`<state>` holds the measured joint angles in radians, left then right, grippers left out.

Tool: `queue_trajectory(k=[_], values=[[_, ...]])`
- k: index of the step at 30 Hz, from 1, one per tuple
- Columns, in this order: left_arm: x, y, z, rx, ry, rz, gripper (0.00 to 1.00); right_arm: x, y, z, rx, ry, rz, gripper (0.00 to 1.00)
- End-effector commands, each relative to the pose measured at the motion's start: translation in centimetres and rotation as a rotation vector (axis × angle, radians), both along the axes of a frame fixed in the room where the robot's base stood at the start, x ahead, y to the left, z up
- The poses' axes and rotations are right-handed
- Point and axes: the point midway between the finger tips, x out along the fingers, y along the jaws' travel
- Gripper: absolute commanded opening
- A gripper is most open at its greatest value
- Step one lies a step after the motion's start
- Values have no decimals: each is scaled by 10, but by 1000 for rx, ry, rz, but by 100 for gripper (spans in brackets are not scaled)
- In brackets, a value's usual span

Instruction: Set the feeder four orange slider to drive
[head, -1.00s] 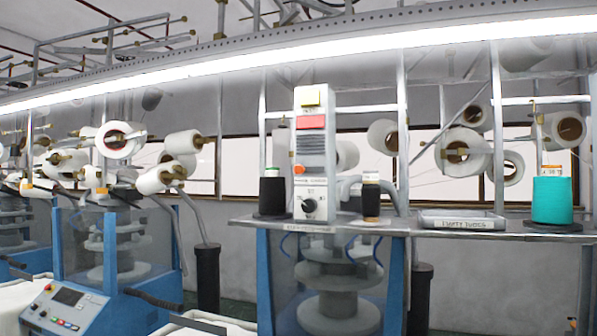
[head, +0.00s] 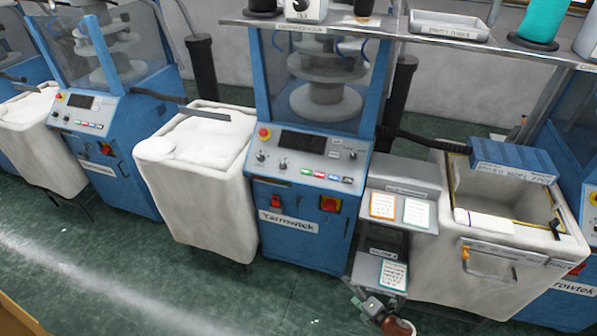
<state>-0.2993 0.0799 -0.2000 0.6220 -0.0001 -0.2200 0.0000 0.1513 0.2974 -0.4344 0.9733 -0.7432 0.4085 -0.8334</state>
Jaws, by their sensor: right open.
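A small orange piece (head: 465,254) sits at the left end of a pale strip (head: 490,252) on the front of the right-hand bin. Whether it is the feeder four slider, and any drive marking, is too small to tell. The grey control box (head: 301,9) with a black dial shows only its lower end at the top edge; the orange knob seen on it before is out of frame. My right gripper (head: 368,304) is open and low at the bottom edge, in front of the small shelf stand and left of and below the orange piece. My left gripper is not in view.
A shelf stand with cards (head: 400,190) stands between the machine and the open right bin (head: 430,262). Green floor (head: 130,270) is clear at front left.

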Motion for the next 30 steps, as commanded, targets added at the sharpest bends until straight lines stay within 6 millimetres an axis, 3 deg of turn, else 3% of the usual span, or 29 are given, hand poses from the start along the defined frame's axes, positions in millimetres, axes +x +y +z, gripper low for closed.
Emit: queue_trajectory(k=[1,3,5,8,9,12,15,18,21,23,30], values=[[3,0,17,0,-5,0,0,-30,-36,-35,107,170,-190,100],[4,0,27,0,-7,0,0,-78,-82,-89,241,376,-441,100],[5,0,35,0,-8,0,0,-129,-114,-131,340,530,-645,100],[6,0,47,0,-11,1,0,-228,-153,-189,484,754,-972,100],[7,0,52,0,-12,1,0,-270,-163,-207,534,831,-1095,100],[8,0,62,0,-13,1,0,-370,-178,-240,637,988,-1378,100],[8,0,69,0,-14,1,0,-454,-181,-257,706,1097,-1608,100],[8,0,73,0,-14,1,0,-514,-179,-264,751,1163,-1772,100],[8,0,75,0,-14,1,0,-549,-176,-267,775,1200,-1869,100],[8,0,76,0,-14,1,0,-559,-175,-268,781,1210,-1898,100],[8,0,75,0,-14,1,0,-564,-175,-269,784,1214,-1914,100]])
